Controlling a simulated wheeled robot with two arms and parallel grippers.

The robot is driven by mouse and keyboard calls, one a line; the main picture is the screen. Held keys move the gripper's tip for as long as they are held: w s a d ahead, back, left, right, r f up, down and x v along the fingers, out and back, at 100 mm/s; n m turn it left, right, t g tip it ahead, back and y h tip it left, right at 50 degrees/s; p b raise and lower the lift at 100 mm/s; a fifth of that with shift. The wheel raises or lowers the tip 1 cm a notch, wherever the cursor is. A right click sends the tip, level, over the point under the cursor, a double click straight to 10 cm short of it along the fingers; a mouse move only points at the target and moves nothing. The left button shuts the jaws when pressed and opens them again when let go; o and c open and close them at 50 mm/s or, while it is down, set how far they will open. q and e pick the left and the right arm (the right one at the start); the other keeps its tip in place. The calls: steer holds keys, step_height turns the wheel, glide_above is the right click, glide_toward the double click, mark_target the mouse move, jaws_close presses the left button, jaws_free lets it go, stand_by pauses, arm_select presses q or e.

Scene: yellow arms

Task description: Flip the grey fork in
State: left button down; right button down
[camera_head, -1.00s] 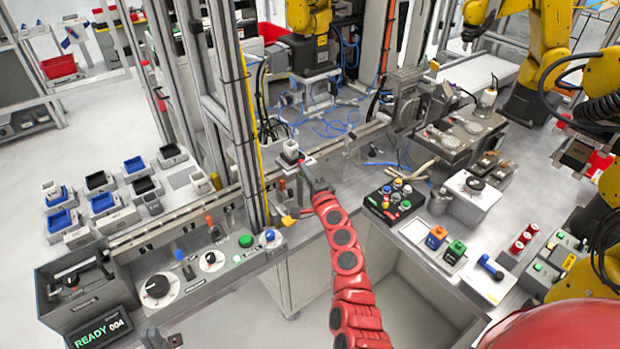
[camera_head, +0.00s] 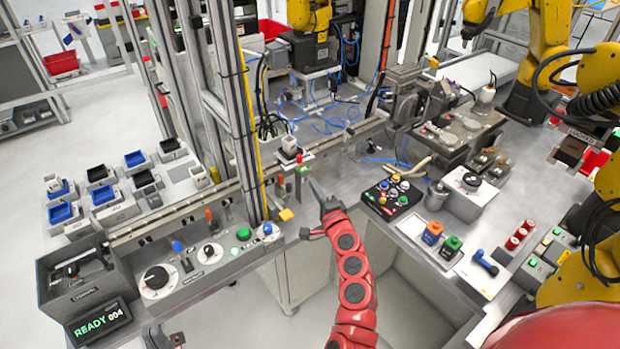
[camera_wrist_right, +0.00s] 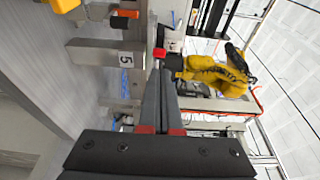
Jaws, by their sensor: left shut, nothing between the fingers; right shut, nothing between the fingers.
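My right gripper (camera_head: 312,183) is at the end of the red arm, beside the rail in the middle of the head view. Its long dark fingers are shut and empty; they also show in the right wrist view (camera_wrist_right: 160,75). I cannot surely pick out the grey fork; a grey block (camera_wrist_right: 92,52) beside the "5" plate shows in the wrist view. My left gripper (camera_head: 160,337) is shut at the bottom edge, mostly cut off.
A white-and-grey part (camera_head: 289,148) sits on the rail behind the red-topped piece. A black button box (camera_head: 393,194) is to the right. A control panel (camera_head: 205,262) with knobs lies to the left.

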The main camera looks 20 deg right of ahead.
steer(key=s, duration=0.3)
steer(key=s+b, duration=0.1)
steer(key=s, duration=0.1)
steer(key=shift+d+r, duration=0.1)
steer(key=shift+d, duration=0.15)
